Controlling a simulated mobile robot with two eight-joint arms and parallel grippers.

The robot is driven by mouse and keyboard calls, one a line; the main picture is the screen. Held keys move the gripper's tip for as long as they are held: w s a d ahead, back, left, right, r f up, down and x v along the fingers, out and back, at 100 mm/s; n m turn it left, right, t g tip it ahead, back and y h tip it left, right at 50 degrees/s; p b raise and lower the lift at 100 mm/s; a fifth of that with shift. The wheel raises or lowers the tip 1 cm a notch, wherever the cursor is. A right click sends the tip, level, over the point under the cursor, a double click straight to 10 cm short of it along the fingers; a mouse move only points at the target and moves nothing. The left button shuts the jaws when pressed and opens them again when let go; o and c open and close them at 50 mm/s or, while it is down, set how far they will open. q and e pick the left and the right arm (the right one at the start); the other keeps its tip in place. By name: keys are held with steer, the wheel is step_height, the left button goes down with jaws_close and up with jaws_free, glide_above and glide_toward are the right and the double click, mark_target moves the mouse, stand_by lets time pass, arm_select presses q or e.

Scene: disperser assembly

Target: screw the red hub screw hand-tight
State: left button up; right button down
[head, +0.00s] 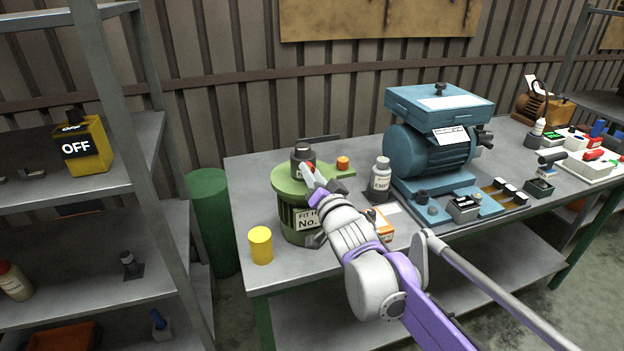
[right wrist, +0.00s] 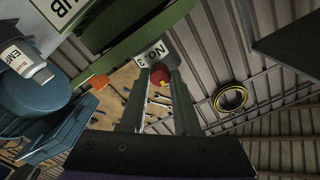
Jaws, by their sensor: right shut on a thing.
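The red hub screw (head: 309,168) shows as a small red patch at the tip of my right gripper (head: 315,178), beside the dark grey hub (head: 302,153). In the right wrist view the red screw (right wrist: 160,75) sits between the two fingertips of the right gripper, which is shut on it. It lies close to the hub's white number label (right wrist: 152,53). The hub stands on top of the green disperser body (head: 290,222). The fingers partly hide the screw, and how deep it sits cannot be told. My left gripper is not in view.
An orange knob (head: 343,162) is on the green arm beside the hub. A yellow cylinder (head: 261,245) stands at the table's front left. A white bottle (head: 380,178) and an orange-and-white box (head: 379,224) are close on the right, before the blue motor machine (head: 430,150).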

steer(key=m+b, duration=0.3)
steer(key=m, duration=0.2)
steer(key=shift+m, duration=0.4)
stand_by(0.3)
steer(key=c, duration=0.6)
jaws_free()
steer(key=shift+s, duration=0.1)
steer(key=v, duration=1)
steer(key=shift+s+d, duration=0.15)
steer(key=shift+s, duration=0.15)
